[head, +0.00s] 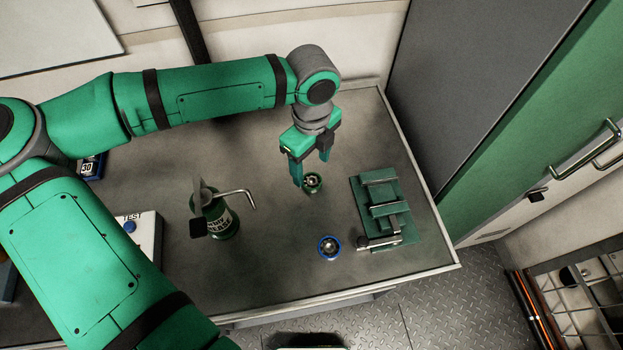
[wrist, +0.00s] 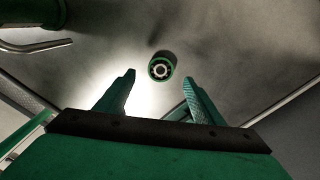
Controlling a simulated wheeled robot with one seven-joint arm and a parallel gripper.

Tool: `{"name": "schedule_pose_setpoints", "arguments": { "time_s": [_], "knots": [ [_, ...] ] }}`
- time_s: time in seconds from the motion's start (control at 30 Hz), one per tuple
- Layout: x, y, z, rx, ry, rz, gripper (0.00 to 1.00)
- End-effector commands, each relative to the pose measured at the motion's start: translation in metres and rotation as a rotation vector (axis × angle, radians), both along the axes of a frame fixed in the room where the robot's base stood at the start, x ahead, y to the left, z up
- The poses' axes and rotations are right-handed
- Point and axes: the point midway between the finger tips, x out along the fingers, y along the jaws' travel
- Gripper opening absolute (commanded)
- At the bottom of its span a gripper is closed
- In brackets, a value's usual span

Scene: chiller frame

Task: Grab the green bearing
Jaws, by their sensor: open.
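The green bearing (head: 313,183) is a small ring with a green outer rim, on the grey tabletop in the head view. It also shows in the wrist view (wrist: 161,67), ahead of and between the fingertips. My gripper (head: 311,175) is open and empty, pointing down just above and behind the bearing. In the wrist view its two fingers (wrist: 158,76) stand apart, with the bearing a little beyond their tips. The fingers do not visibly touch it. A blue-rimmed bearing (head: 329,246) lies nearer the table's front edge.
A green vise-like fixture (head: 387,208) stands right of the green bearing. A green bottle or can with a bent metal spout (head: 222,218) stands to the left. A white box (head: 142,236) with a blue button is farther left. The tabletop (head: 275,270) is clear around the bearings.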

Motion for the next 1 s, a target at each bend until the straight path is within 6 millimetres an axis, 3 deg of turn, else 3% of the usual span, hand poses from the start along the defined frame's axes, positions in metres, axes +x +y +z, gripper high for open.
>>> {"name": "schedule_pose_setpoints", "arguments": {
  "time_s": [0.17, 0.5, 0.8, 0.87, 1.0],
  "knots": [
    [0.0, 0.0, -0.01, -0.001, 0.001, 0.0, 0.62],
    [0.003, 0.002, -0.053, -0.001, 0.001, 0.001, 0.62],
    [0.003, 0.003, -0.057, -0.001, -0.001, 0.002, 0.62],
    [0.003, 0.003, -0.057, -0.001, -0.001, 0.002, 0.5],
    [0.003, 0.003, -0.057, 0.0, 0.0, 0.001, 0.16]
  ]
}}
